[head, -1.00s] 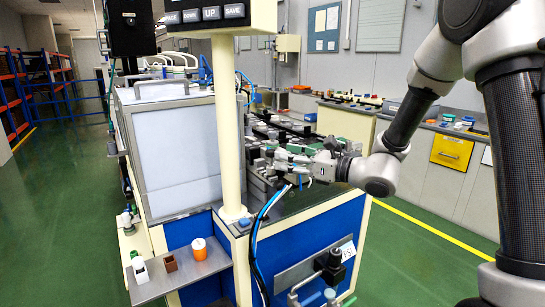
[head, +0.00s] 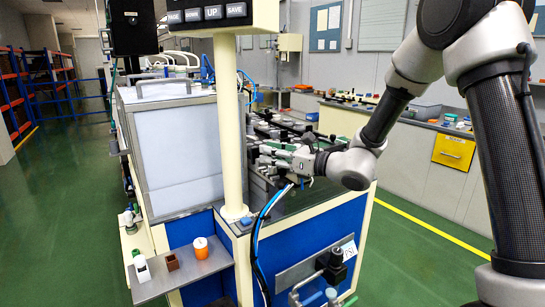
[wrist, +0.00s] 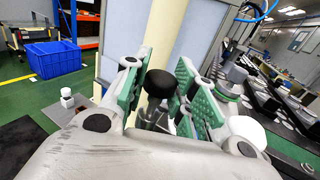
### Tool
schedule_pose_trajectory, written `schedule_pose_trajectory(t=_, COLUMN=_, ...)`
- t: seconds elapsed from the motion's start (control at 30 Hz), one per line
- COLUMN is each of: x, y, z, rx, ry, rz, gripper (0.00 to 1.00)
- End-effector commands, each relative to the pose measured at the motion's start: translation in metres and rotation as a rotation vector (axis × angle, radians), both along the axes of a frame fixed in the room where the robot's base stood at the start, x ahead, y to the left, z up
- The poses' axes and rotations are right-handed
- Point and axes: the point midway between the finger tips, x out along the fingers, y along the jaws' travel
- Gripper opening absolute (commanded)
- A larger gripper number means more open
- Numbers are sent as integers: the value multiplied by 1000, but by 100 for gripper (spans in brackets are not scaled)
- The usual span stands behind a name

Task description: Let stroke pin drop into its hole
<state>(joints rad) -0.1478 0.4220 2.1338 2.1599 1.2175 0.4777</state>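A round black knob (wrist: 161,83) shows between the green-padded fingers of my gripper (wrist: 158,88) in the wrist view. It may be the head of the stroke pin. Silvery metal shows below the knob, partly hidden by the fingers. The pads stand on either side of the knob with a visible gap at the tips, and I cannot tell if they press on it. In the head view my gripper (head: 277,155) is over the machine's worktop, right of the cream post. The pin's hole cannot be made out.
The cream post (head: 232,125) stands close left of my gripper. Dark fixtures (wrist: 275,92) crowd the worktop to the right in the wrist view. Open green floor (head: 70,220) lies to the left.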

Motion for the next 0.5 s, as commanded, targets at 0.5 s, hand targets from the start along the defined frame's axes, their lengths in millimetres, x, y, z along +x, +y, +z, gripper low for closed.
schedule_pose_trajectory(t=0.5, x=0, y=0, z=-5, rx=-1, ry=1, rz=0, gripper=7)
